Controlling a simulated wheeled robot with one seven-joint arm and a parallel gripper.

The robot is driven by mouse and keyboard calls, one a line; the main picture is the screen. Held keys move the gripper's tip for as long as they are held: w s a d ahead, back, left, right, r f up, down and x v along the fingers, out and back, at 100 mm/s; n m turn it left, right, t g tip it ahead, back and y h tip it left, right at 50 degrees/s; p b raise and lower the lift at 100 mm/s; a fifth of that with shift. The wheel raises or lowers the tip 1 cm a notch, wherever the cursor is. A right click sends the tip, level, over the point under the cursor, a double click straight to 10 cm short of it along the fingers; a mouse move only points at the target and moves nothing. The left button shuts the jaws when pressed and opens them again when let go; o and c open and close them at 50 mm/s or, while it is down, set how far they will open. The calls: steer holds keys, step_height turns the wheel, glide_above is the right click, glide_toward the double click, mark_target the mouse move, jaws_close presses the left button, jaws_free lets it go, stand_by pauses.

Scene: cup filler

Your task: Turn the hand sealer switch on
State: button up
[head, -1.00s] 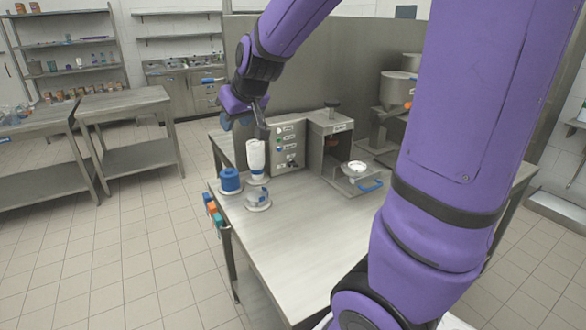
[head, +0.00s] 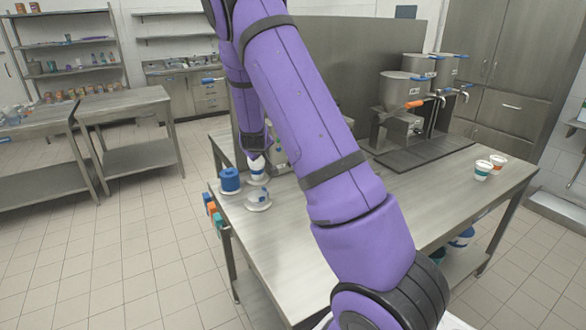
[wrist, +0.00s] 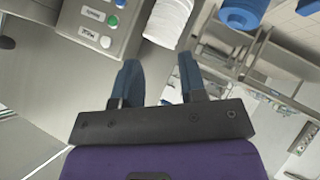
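The sealer's grey control panel (wrist: 97,25) is at the top left of the wrist view. It carries a green round control (wrist: 112,20), pale round controls (wrist: 105,42) and small labels I cannot read surely. In the head view only a sliver of the sealer box (head: 278,158) shows; my arm hides the rest. My gripper (wrist: 160,62) is open and empty in the wrist view, with its two blue fingers apart. The panel lies ahead and to the left of the fingers, not between them.
Steel hoppers (head: 408,90) and two cups (head: 483,170) stand to the right. The front tabletop is clear.

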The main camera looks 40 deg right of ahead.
steer(key=d+f+n+h, duration=0.1)
steer(key=d+f+h, duration=0.1)
steer(key=d+f, duration=0.2)
steer(key=d+f+n+h, duration=0.1)
steer(key=d+f+h, duration=0.1)
steer(key=d+f, duration=0.2)
steer(key=d+f+n+h, duration=0.1)
steer(key=d+f+h, duration=0.1)
steer(key=d+f, duration=0.2)
steer(key=shift+w+f+n+t, duration=0.2)
steer(key=shift+f+n+t, duration=0.15)
steer(key=shift+f, duration=1.05)
steer(key=shift+s+d+f+n, duration=0.1)
steer(key=shift+d+f+n, duration=0.15)
steer(key=shift+f, duration=0.1)
steer(key=shift+d+f, duration=0.15)
steer(key=shift+d, duration=0.2)
steer(key=x, duration=1)
steer(key=shift+d, duration=0.1)
steer(key=shift+c, duration=0.2)
jaws_close()
